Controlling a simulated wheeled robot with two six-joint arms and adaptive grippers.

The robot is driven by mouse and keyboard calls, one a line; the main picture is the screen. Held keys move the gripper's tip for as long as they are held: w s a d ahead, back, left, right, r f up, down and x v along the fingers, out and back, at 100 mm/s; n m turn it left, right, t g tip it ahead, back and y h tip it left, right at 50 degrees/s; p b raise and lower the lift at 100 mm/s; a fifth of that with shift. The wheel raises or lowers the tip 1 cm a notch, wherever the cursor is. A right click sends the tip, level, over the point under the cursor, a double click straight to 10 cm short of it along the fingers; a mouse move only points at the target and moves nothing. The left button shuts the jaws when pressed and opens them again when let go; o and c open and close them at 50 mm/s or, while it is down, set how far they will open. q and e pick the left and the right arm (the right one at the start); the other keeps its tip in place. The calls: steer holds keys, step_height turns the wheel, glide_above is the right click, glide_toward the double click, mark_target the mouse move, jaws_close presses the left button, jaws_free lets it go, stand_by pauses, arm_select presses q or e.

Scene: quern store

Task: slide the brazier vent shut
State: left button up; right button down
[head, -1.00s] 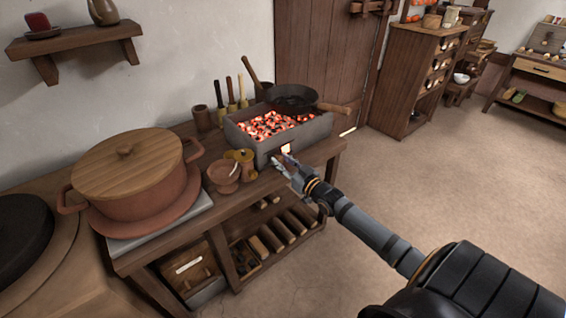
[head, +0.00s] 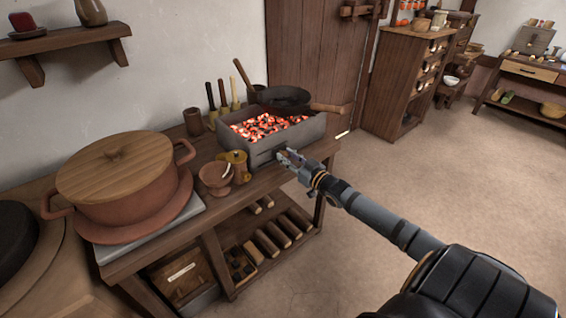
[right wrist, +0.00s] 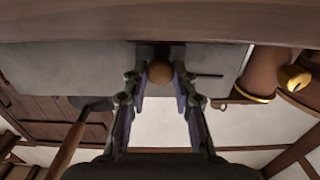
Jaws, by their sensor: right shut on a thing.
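The brazier (head: 300,131) is a grey open box of glowing coals on the wooden bench. It also shows as a grey front in the right wrist view (right wrist: 75,65). A round wooden knob (right wrist: 160,72) stands out from this front, with a dark strip behind it. A thin dark slot (right wrist: 208,75) lies to its right. My right gripper (head: 283,157) is at the brazier's front and is shut on the knob, its fingers either side of it in the right wrist view (right wrist: 160,80). The gripper hides part of the front in the head view. My left gripper is out of view.
A black pan (head: 284,98) rests over the brazier's back corner, its handle reaching right. A large lidded pot (head: 115,190) is further left. Floor to the right is clear.

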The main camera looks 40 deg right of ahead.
steer(key=c, duration=1.5)
jaws_free()
steer(key=shift+d, duration=0.1)
steer(key=o, duration=0.4)
steer(key=shift+d, duration=0.2)
steer(key=shift+a, duration=0.1)
